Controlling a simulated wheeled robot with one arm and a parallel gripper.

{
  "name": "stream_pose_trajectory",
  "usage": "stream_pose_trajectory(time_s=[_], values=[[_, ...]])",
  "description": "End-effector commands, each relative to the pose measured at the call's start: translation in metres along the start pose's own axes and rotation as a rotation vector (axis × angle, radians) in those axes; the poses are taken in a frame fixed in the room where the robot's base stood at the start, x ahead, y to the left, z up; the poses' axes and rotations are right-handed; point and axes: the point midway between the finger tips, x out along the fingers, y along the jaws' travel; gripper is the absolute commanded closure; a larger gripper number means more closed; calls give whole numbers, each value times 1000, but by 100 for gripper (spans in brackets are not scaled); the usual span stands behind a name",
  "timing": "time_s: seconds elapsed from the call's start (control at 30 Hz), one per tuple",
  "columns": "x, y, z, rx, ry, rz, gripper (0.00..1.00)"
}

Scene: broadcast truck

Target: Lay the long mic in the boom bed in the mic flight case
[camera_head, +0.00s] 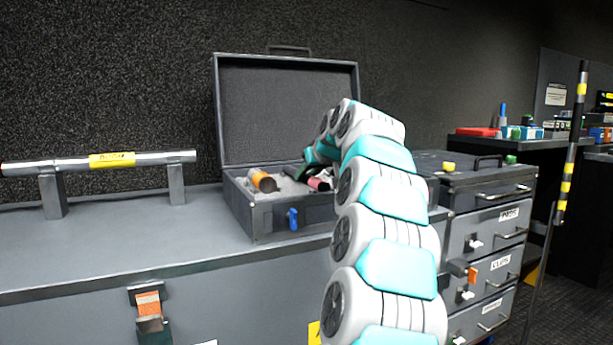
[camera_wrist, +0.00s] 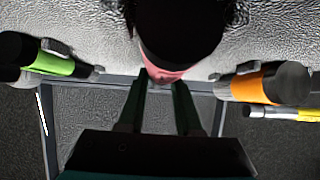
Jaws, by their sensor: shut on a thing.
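The mic flight case (camera_head: 275,220) stands open on the grey counter, its lid upright at the back. My gripper (camera_wrist: 160,88) reaches into the case from above and is shut on a dark mic with a pink band (camera_wrist: 168,72). The pink band (camera_head: 318,184) also shows in the head view, low inside the case. The mic's dark end fills the top middle of the wrist view. I cannot tell whether it touches the foam. An orange-banded mic (camera_head: 263,181) lies at the case's left; a green-banded mic (camera_wrist: 50,62) lies on the other side. My arm hides the case's right part.
A silver tube with a yellow label (camera_head: 112,160) rests on two brackets at the left of the counter (camera_head: 120,235). A drawer unit (camera_head: 490,225) and a striped pole (camera_head: 570,150) stand at the right. The counter before the case is clear.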

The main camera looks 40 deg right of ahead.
Motion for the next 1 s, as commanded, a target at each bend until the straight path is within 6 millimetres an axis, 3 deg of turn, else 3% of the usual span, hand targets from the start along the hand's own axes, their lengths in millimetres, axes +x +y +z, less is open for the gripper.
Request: stream_pose_trajectory(time_s=[0.63, 0.67, 0.9, 1.0], values=[[11, -1, 17, 3, -16, -6, 100], [12, -1, 18, 4, -18, -7, 65], [17, -1, 24, 7, -32, -10, 38], [19, -1, 26, 8, -37, -12, 36]])
